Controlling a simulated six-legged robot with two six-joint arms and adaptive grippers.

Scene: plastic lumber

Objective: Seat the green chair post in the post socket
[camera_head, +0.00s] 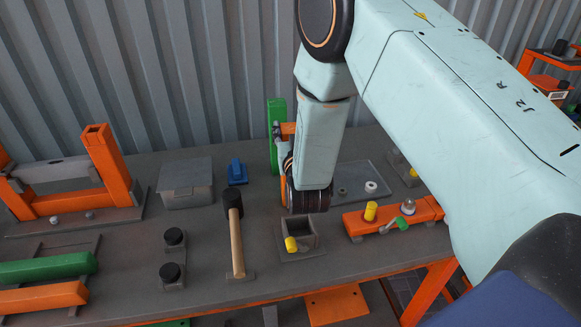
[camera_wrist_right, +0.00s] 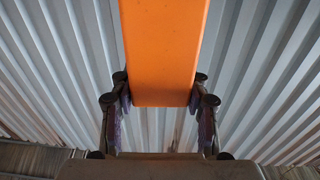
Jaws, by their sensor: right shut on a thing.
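The green chair post (camera_head: 273,150) stands upright behind my right arm at the back of the bench. Orange surfaces show beside it, and I cannot tell how they join it. My right gripper (camera_head: 280,137) is largely hidden by its own wrist. In the right wrist view an orange face (camera_wrist_right: 162,55) runs down between the two fingers of my right gripper (camera_wrist_right: 160,103), which are shut on it. The post socket, a dark grey open square box (camera_head: 313,243) with a yellow knob (camera_head: 291,244), is nearer the front edge, apart from the post. My left gripper is out of view.
A grey box (camera_head: 186,190) and blue piece (camera_head: 237,173) stand behind. An orange fixture (camera_head: 430,209) is right. An orange frame (camera_head: 117,180) stands far left.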

